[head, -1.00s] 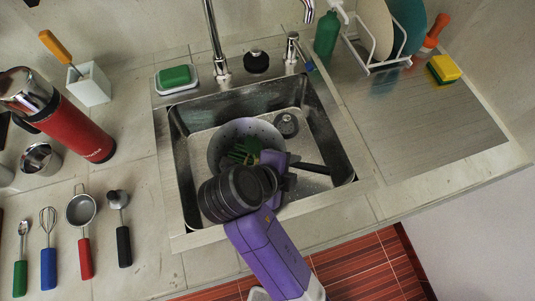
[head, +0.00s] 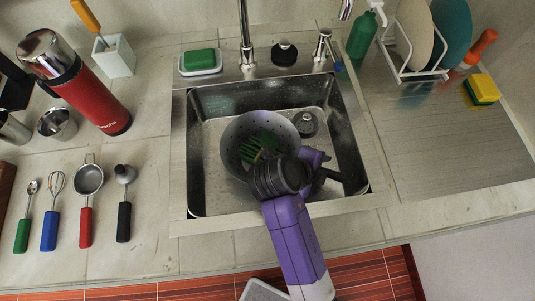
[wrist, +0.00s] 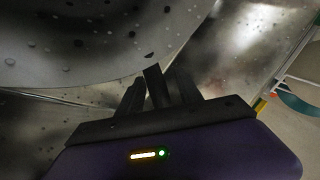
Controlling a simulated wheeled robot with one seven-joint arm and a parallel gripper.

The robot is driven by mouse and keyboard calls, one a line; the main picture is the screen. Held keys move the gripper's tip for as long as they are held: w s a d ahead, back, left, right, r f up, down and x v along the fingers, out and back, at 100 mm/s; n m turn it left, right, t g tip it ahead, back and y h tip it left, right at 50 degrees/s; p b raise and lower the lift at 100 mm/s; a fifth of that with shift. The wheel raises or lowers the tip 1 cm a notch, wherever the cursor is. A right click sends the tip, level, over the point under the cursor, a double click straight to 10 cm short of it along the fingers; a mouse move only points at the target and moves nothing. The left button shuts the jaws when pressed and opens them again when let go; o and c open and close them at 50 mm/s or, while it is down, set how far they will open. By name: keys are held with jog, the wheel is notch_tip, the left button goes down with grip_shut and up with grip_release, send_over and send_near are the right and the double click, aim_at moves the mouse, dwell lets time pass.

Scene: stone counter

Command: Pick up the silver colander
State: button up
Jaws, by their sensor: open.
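The silver colander (head: 236,133) is a grey bowl with small holes, sitting in the sink basin. A green brush-like item (head: 262,146) lies inside it. My gripper (head: 318,172) is in the sink at the colander's front right; my wrist hides part of the front rim, and the fingertips are hard to make out in the head view. In the wrist view the colander's wall and rim (wrist: 75,40) fill the upper left. There the open fingers of my gripper (wrist: 155,85) are at the rim's lower edge; I cannot tell whether they touch it.
A faucet (head: 245,45) stands behind. Several utensils, including a red-handled strainer (head: 88,180), lie on the left counter. The drainboard (head: 440,140) at right is mostly clear.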

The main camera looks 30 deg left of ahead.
grip_shut()
dwell(1.4)
